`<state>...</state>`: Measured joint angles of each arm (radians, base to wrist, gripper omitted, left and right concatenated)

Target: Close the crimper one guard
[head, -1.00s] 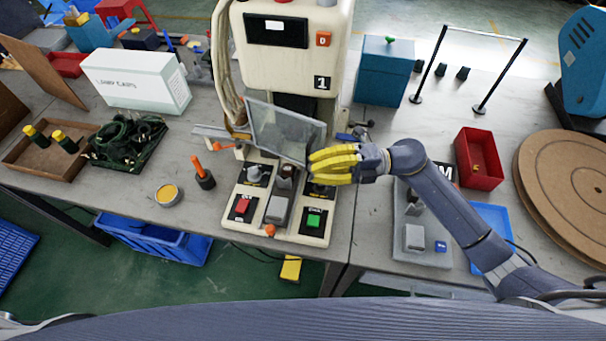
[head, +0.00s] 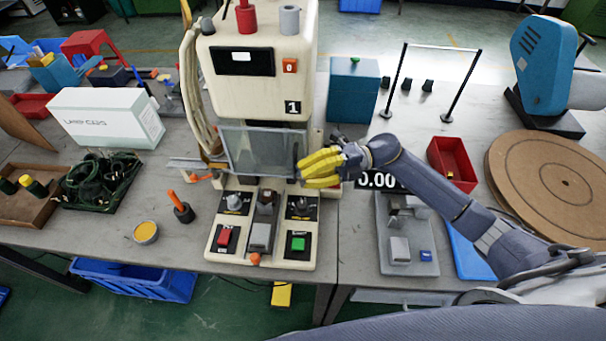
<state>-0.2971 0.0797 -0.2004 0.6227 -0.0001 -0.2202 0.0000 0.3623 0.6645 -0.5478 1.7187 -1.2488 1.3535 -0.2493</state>
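Crimper one is the cream machine (head: 255,90) marked "1", standing on the grey table. Its clear framed guard (head: 258,151) lies flat across the front of the machine's opening, above the base with a red button (head: 225,237) and a green button (head: 298,244). My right gripper (head: 306,170) has yellow fingers and is at the guard's right edge. The fingers point left and seem to touch or nearly touch the frame. They lie close together, and I cannot tell whether they grip anything. My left gripper is out of view.
A white lamp caps box (head: 105,118), a tray of dark cables (head: 103,182) and an orange-handled tool (head: 180,207) are left of the machine. A teal box (head: 352,92), a red bin (head: 452,165) and a grey fixture plate (head: 405,240) are on the right.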

